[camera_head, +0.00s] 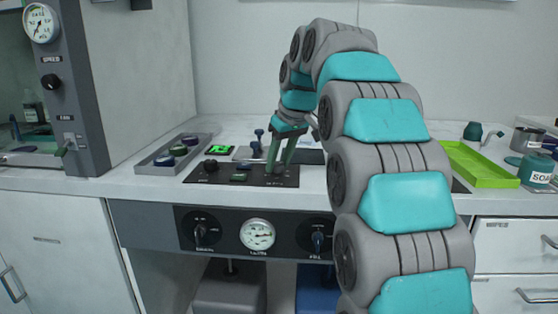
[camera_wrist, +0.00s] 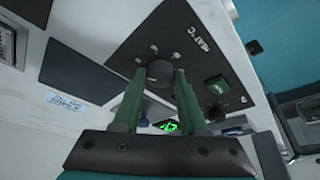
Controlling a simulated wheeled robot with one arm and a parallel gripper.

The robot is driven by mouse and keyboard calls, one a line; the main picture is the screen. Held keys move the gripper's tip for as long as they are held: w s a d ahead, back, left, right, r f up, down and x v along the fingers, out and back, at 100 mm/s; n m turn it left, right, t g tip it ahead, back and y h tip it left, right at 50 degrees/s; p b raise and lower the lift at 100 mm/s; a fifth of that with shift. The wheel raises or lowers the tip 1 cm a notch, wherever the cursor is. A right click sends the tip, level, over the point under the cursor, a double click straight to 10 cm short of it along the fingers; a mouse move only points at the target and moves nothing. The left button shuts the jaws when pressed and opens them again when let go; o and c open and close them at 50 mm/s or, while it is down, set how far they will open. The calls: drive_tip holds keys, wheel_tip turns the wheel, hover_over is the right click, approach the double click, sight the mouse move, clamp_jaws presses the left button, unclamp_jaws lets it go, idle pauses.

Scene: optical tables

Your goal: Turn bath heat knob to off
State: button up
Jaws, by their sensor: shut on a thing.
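A black panel (camera_head: 225,176) lies flat on the white counter, and it also shows in the wrist view (camera_wrist: 190,25). A dark round knob (camera_wrist: 158,83) sits on it near a "HEAT °C" label, with small marks around it. My gripper (camera_head: 278,169) reaches down over the right part of the panel. In the wrist view, the green fingers of my gripper (camera_wrist: 160,78) are shut on this knob, one on each side. The fingers partly cover the knob, and I cannot tell which mark it points to.
A grey tray (camera_head: 153,168) stands left, a green tray (camera_head: 485,170) right. A lit green display (camera_head: 219,149) sits behind. A gauge (camera_head: 257,235) is on the counter front.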

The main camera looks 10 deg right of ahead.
clamp_jaws()
drive_tip(key=shift+n, duration=0.4)
drive_tip(key=shift+w+f+n+y+b, duration=0.1)
drive_tip(key=shift+n+y+b, duration=0.35)
drive_tip(key=shift+n, duration=0.45)
drive_tip(key=shift+d+n+g, duration=0.1)
drive_tip(key=shift+n+g, duration=0.3)
drive_tip(key=shift+n, duration=0.3)
drive_tip(key=shift+n+g+y+p, duration=0.3)
drive_tip(key=shift+n+y+p, duration=0.1)
drive_tip(key=shift+n, duration=0.7)
drive_tip(key=o, duration=0.8)
unclamp_jaws()
